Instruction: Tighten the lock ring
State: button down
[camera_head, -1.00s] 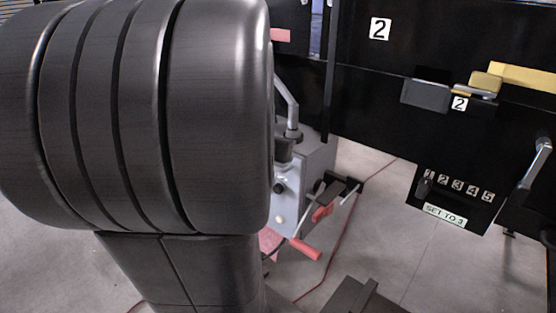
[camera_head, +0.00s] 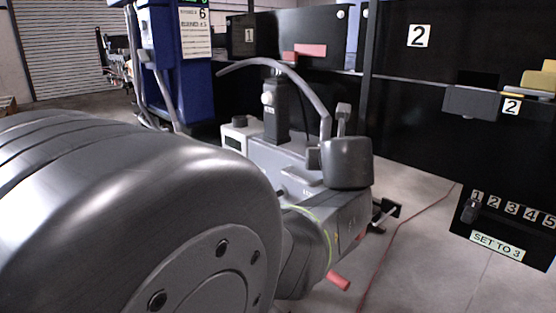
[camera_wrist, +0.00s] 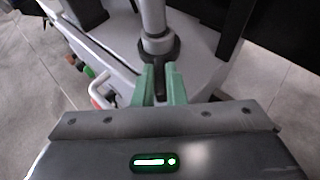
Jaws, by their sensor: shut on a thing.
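The lock ring (camera_wrist: 173,50) is a dark collar around an upright silver post (camera_wrist: 153,18) in the wrist view. My gripper (camera_wrist: 160,82) has green fingers closed on a dark tab that sticks out from the ring toward me. The fingers hide most of the tab. The post rises from a pale grey housing (camera_wrist: 192,62). In the head view, my arm fills the lower left and reaches toward a grey machine (camera_head: 285,158) with a curved tube (camera_head: 300,84). The ring and my fingertips cannot be made out there.
A red-tipped handle (camera_head: 339,281) shows low beside my arm. A black panel (camera_head: 430,140) with a dial plate marked "SET TO 3" (camera_head: 497,246) stands at right. A blue cabinet (camera_head: 182,75) stands behind. A red cable (camera_head: 400,235) crosses the open floor.

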dwell(0.5)
jog(key=c, duration=1.5)
grip_release()
jog(key=shift+d, duration=0.1)
jog(key=shift+p+v, duration=2.35)
jog(key=shift+v, duration=4.55)
jog(key=shift+s+f, duration=0.1)
jog(key=shift+f, duration=0.1)
